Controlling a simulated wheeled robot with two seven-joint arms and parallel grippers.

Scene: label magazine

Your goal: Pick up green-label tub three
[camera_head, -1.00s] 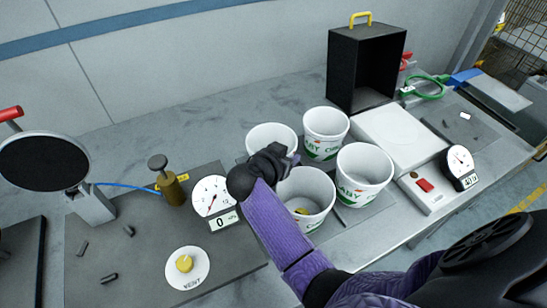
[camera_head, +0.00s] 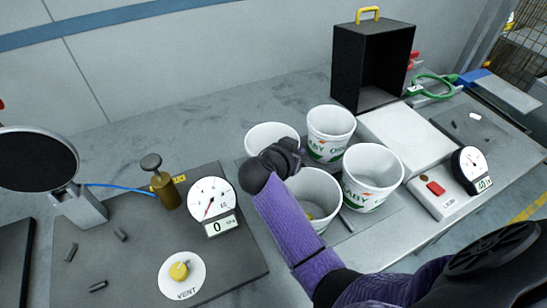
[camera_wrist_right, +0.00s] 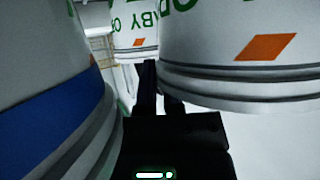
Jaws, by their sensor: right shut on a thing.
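Several white tubs stand together in the head view: a back tub (camera_head: 330,130) and a right tub (camera_head: 371,180), both with green lettering, a left tub (camera_head: 266,136) and a front tub (camera_head: 312,190). The labels of the left and front tubs are hidden. My right gripper (camera_head: 287,157) is at the left and front tubs' rims. In the right wrist view it (camera_wrist_right: 160,90) appears shut on the rim of a large green-label tub (camera_wrist_right: 240,45), beside a blue-banded tub (camera_wrist_right: 45,95). I cannot tell which tub is three. My left gripper is out of view.
A gauge (camera_head: 212,198), brass plunger (camera_head: 165,188) and vent knob (camera_head: 180,272) are at left. The back-left table is clear.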

